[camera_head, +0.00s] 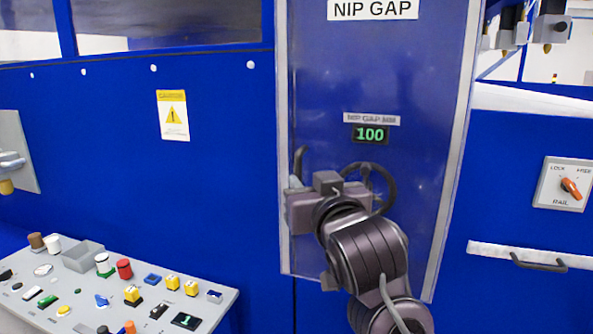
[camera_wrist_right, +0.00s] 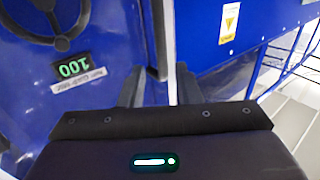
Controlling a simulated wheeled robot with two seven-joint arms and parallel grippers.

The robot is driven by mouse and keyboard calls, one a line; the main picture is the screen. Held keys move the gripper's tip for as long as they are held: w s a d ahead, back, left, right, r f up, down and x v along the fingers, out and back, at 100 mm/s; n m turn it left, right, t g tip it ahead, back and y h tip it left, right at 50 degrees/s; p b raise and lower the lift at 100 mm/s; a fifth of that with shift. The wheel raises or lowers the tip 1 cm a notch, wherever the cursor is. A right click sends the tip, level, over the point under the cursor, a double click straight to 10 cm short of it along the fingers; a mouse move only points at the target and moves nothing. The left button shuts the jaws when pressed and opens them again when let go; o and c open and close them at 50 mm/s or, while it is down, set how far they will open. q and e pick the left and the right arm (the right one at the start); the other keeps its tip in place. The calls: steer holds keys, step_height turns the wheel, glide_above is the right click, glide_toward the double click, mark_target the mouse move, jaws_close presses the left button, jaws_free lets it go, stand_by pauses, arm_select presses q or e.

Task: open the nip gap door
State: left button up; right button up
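The nip gap door (camera_head: 400,75) is a tall clear panel in a pale frame and appears shut. Its dark handle (camera_head: 300,160) is at the door's left edge, partly hidden by my right gripper (camera_head: 293,190). In the right wrist view, the two dark fingers of my right gripper (camera_wrist_right: 159,92) stand apart on either side of the door's edge. A dark bar, likely the handle (camera_wrist_right: 157,72), lies between them with visible gaps; contact is not clear. My left gripper is not in view.
Behind the panel are a handwheel (camera_head: 378,188) and a display reading 100 (camera_head: 370,134). A control desk (camera_head: 215,302) with several buttons stands lower left. A rail switch (camera_head: 570,187) and a drawer-like handle (camera_head: 538,263) are on the right.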

mark_target(299, 174)
steer(key=p+x, duration=0.1)
steer(key=x, duration=0.4)
steer(key=shift+w+a, duration=0.1)
steer(key=shift+a, duration=0.1)
steer(key=shift+w+p, duration=0.3)
steer(key=shift+w, duration=0.1)
jaws_close()
